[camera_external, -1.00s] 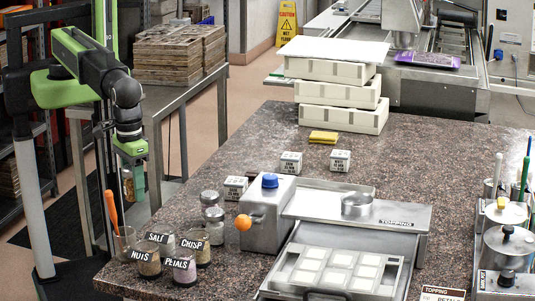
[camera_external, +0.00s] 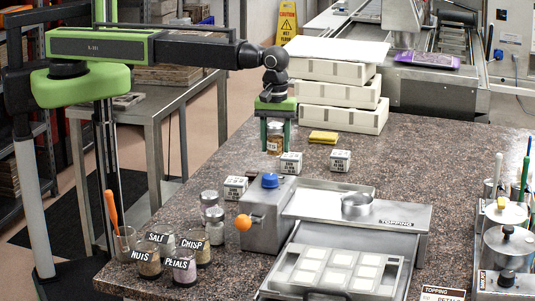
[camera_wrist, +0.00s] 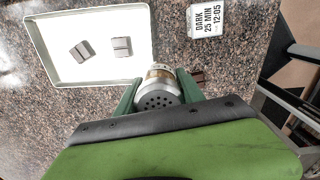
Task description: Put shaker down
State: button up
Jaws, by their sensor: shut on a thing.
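My gripper (camera_external: 275,148) is shut on a shaker (camera_external: 274,138), a clear jar with brown contents and a pale label. It hangs upright between the two green fingers over the far left part of the speckled counter (camera_external: 236,145), left of the white block stack. I cannot tell whether its base touches the counter. In the wrist view the shaker's perforated metal lid (camera_wrist: 157,94) sits between the fingers (camera_wrist: 158,92). Two other shakers with metal lids (camera_external: 209,199) (camera_external: 214,225) stand near the counter's left edge.
Labelled cups (camera_external: 185,268) and a metal topping station (camera_external: 350,220) are in front. The wrist view shows a white tray (camera_wrist: 145,35).

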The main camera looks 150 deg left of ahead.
jog(key=s+a+n, duration=0.3)
jog(key=s+a, duration=1)
jog(key=a, duration=0.1)
jog(key=b, duration=0.7)
send_over(315, 154)
jog(key=f, duration=0.7)
jog(key=shift+w+d, duration=0.2)
jog(key=shift+w, duration=0.05)
jog(key=shift+s+a, duration=0.15)
notch_tip(315, 154, down, 4)
jog(key=b, duration=0.4)
jog(key=shift+f, duration=0.2)
jog(key=shift+r, duration=0.25)
jog(key=shift+f, duration=0.25)
jog(key=o, duration=1.5)
jog(key=shift+r, duration=0.1)
jog(key=shift+c, duration=0.2)
